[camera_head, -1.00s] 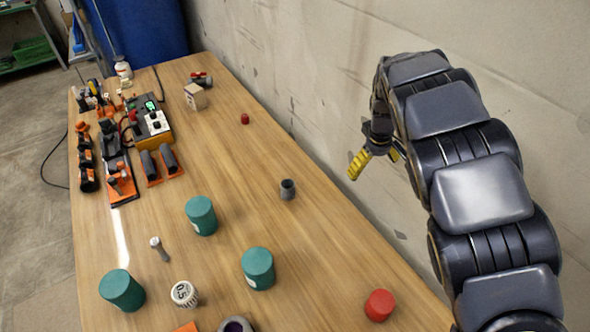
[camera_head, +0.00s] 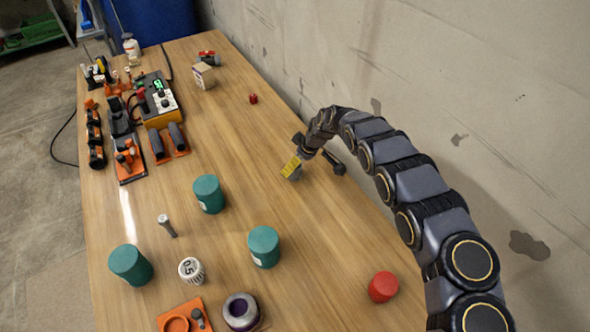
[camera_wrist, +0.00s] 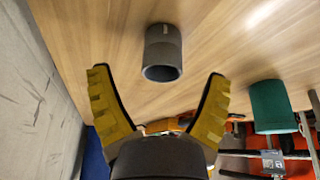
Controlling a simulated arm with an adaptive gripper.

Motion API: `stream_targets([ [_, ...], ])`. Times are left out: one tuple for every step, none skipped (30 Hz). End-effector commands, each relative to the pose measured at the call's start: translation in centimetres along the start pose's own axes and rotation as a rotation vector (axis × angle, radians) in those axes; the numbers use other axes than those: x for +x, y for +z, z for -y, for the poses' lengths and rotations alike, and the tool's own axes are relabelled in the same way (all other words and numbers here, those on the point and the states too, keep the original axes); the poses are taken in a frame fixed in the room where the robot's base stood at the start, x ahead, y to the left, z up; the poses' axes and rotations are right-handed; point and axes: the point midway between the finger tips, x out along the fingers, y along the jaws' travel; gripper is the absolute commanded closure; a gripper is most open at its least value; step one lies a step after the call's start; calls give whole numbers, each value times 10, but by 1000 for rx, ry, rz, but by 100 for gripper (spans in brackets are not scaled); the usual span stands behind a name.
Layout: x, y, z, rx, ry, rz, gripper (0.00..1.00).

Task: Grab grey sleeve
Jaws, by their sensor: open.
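The grey sleeve (camera_wrist: 162,50) is a short hollow cylinder on the wooden table. In the wrist view it lies ahead of my open gripper (camera_wrist: 158,76), roughly centred between the two yellow fingertips, with its dark open end showing. No finger appears closed on it. In the head view my gripper (camera_head: 291,167) is over the sleeve's place near the table's wall-side edge and hides most or all of it.
A black and yellow device (camera_head: 158,100) and orange fixtures line the left side. The wall (camera_head: 400,70) runs close along the right edge.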

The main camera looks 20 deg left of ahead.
Motion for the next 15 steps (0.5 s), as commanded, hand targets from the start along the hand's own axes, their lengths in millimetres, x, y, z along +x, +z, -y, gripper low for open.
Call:
stream_targets([
  [10,0,4,-2,-7,2,21],
  [14,-1,5,-2,-7,2,21],
  [20,-1,5,-3,-5,2,21],
  [24,-2,4,-1,-5,1,21],
  [27,-2,4,-1,-4,0,21],
  [31,-2,4,-2,-5,-1,21],
  [34,-2,4,-1,-4,-1,21],
  [36,-2,4,-1,-3,-1,21],
  [38,-2,3,-1,-1,0,21],
  [39,-2,3,-1,-1,0,21],
  [40,-2,3,-1,0,0,21],
  [40,-2,2,-1,0,1,21],
  [40,-2,2,-1,1,1,21],
  [40,-2,2,-1,1,1,21],
  [40,-2,2,-1,1,1,21],
])
